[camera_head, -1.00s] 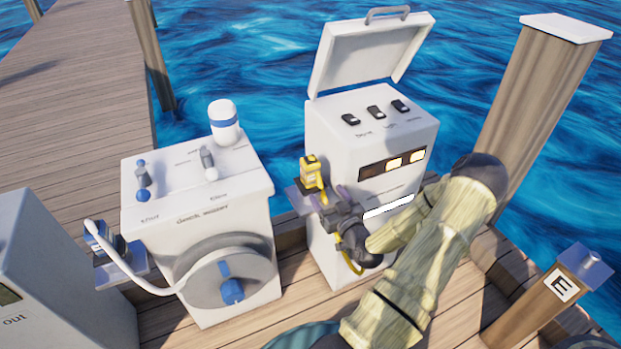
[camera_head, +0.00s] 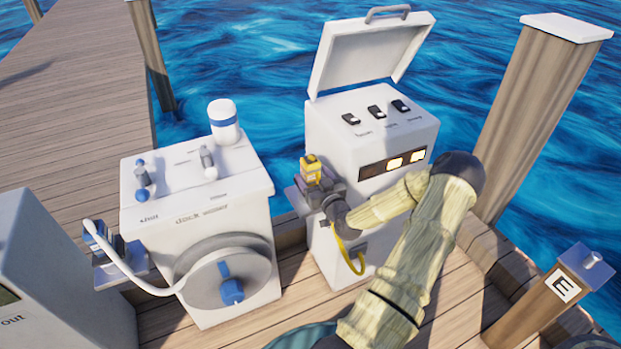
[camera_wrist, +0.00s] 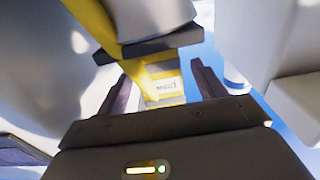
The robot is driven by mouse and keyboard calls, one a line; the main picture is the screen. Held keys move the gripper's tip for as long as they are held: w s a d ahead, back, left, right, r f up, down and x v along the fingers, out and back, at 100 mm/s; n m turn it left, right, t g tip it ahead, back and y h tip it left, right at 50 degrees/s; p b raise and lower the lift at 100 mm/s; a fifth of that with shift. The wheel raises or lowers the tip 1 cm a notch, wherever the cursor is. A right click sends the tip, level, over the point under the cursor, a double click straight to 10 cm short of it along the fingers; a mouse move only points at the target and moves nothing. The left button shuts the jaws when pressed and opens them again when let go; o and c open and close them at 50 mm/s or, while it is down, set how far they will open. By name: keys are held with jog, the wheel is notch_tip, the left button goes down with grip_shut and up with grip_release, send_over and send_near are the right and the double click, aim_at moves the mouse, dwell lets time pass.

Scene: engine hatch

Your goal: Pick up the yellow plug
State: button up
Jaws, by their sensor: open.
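The yellow plug (camera_head: 311,168) sits upright at a small side shelf on the left face of the right-hand white cabinet. A yellow cable (camera_head: 349,262) hangs from the cabinet's front below it. My gripper (camera_head: 317,196) is at the plug, just below its top part. In the wrist view the plug (camera_wrist: 163,88) lies between the two dark fingers of my open gripper (camera_wrist: 165,92). Gaps show between the plug and both fingers. Part of the plug's lower end is hidden by my gripper in the head view.
The right-hand white cabinet (camera_head: 345,130) has a raised lid (camera_head: 365,55), several black switches and lit windows. A left-hand white cabinet (camera_head: 190,195) carries a blue-handled wheel (camera_head: 228,280) and a white hose. A post marked E (camera_head: 555,295) stands at the right.

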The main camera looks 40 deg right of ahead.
jog(key=shift+x, duration=1.15)
jog(key=c, duration=1.3)
